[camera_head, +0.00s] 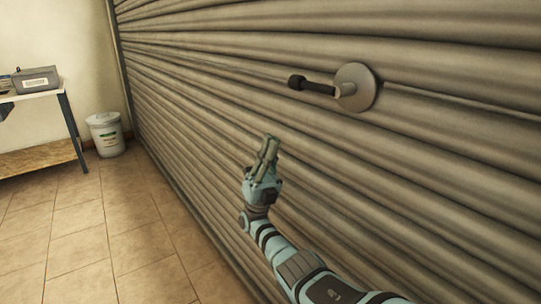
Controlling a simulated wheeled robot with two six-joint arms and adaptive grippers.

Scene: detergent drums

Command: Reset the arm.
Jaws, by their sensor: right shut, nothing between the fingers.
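My right arm comes in from the lower right. Its gripper (268,148) is raised in front of a ribbed roller shutter, shut and empty, with its fingers pointing up. It is below and to the left of a black handle (311,86) on a round metal disc (358,88) fixed to the shutter. The gripper appears apart from the handle. My left gripper is not in view.
The roller shutter (430,150) fills the right side. A white drum (106,135) stands on the tiled floor beside a table (45,95) with a grey box (36,80) on it. The floor (100,235) at the left is clear.

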